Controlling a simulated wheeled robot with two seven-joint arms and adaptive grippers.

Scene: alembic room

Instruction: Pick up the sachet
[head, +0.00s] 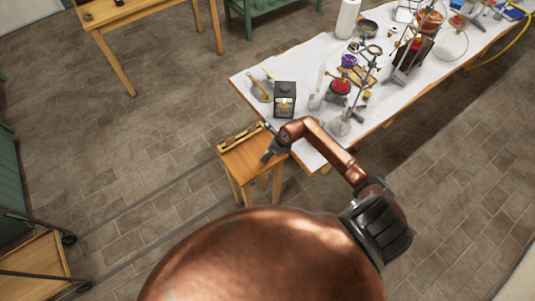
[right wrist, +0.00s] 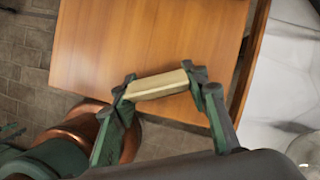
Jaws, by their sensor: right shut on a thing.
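The sachet (right wrist: 157,86), a pale tan, narrow piece, lies across between the fingertips of my right gripper (right wrist: 160,82) in the right wrist view. The gripper is shut on it, one finger at each end. Below it is the orange-brown top of a small wooden table (right wrist: 120,50); I cannot tell whether the sachet touches it. In the head view my right gripper (head: 269,153) is over the right part of this small table (head: 232,159), and the sachet is too small to make out. My left gripper is not in view.
A long table with a white cover (head: 325,148) stands close beside the small table. It bears a dark lantern (head: 284,100) and several glass vessels and stands. A long wooden piece (head: 240,136) lies on the small table's far side. The floor at left is mostly clear.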

